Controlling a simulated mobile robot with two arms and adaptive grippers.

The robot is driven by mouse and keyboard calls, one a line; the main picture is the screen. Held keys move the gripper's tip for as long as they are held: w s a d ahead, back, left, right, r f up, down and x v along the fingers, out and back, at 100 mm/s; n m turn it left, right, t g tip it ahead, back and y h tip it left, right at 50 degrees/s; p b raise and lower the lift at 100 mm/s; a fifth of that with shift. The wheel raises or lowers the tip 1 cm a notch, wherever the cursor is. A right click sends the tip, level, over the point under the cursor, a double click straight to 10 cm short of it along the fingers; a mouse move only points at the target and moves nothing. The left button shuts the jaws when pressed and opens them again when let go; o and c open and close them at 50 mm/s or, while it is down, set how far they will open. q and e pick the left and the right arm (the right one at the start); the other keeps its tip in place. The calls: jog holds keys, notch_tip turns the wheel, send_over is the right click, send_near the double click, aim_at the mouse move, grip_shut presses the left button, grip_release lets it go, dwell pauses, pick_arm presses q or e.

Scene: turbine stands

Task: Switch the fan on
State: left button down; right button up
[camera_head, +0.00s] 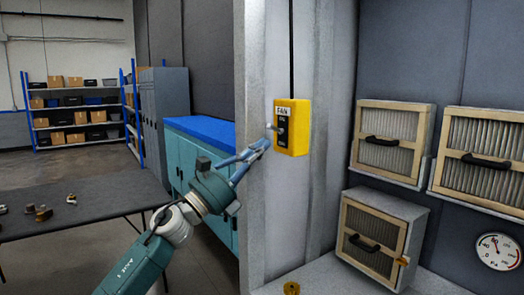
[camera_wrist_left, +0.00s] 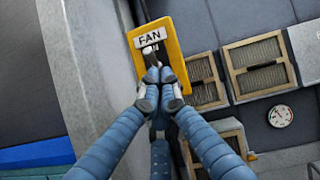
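The yellow fan switch box (camera_head: 299,127) is mounted on the grey pillar, with a white FAN label at its top and a dark switch plate below. A small lever (camera_head: 277,128) sticks out from the plate; whether it is set on or off I cannot tell. My left gripper (camera_head: 266,145) is at the box's left side, its tips just below the lever. In the left wrist view the box (camera_wrist_left: 175,37) is straight ahead, and the gripper's blue fingers (camera_wrist_left: 160,77) meet at their tips in front of the plate, partly hiding it. My right gripper is not in view.
Framed filters (camera_head: 390,140) and a round gauge (camera_head: 498,251) are right of the pillar. A teal cabinet (camera_head: 187,160) with a blue top stands behind my left arm. A dark table (camera_head: 100,190) with small parts is at the left, shelves (camera_head: 75,112) behind.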

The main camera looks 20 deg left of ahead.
pick_arm(q)
jog(key=s+a+b, duration=0.4)
jog(key=s+a, duration=0.1)
jog(key=s, duration=0.4)
jog(key=shift+s+a+r, duration=0.15)
jog(key=shift+a, duration=0.15)
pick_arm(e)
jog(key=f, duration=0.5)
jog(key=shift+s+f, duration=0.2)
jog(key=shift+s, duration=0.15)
